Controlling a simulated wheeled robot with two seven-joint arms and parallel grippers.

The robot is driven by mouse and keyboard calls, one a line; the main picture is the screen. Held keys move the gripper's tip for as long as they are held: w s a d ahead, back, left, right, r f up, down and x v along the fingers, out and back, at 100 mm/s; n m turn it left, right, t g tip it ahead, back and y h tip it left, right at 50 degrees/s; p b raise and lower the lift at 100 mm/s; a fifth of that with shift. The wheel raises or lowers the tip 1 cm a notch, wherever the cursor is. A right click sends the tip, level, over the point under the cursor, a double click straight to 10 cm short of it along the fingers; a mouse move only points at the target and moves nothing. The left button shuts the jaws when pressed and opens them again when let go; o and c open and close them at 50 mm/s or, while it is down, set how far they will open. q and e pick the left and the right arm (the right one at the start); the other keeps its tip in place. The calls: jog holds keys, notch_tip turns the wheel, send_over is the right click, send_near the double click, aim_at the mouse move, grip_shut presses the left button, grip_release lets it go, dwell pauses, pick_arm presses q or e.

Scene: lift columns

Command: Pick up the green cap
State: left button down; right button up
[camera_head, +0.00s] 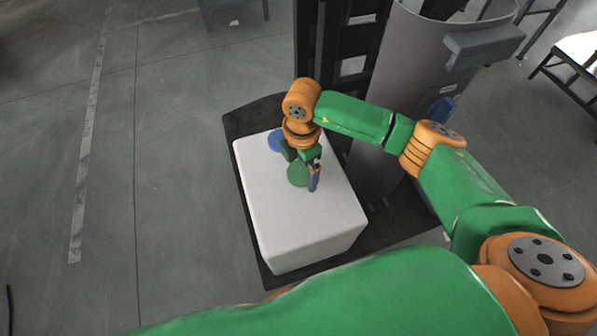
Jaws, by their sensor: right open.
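The green cap (297,175) is a round, flat disc on top of the white box (300,225). A blue cap (274,142) lies on the same box, farther back and to the left, partly hidden by my right wrist. My right gripper (313,182) points down over the box, at the right edge of the green cap. It is open, and nothing shows between its fingers. It covers part of the green cap; I cannot tell whether it touches it. My left gripper is not in view.
The white box stands on a black base (238,128). A grey cylindrical column (405,70) and a dark frame (312,45) rise behind and right of the box. Chairs stand at the far right. The floor to the left is clear.

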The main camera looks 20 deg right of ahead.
jog(key=shift+a+f, duration=0.1)
jog(key=shift+f, duration=0.85)
jog(key=c, duration=1.2)
jog(key=shift+r, duration=0.15)
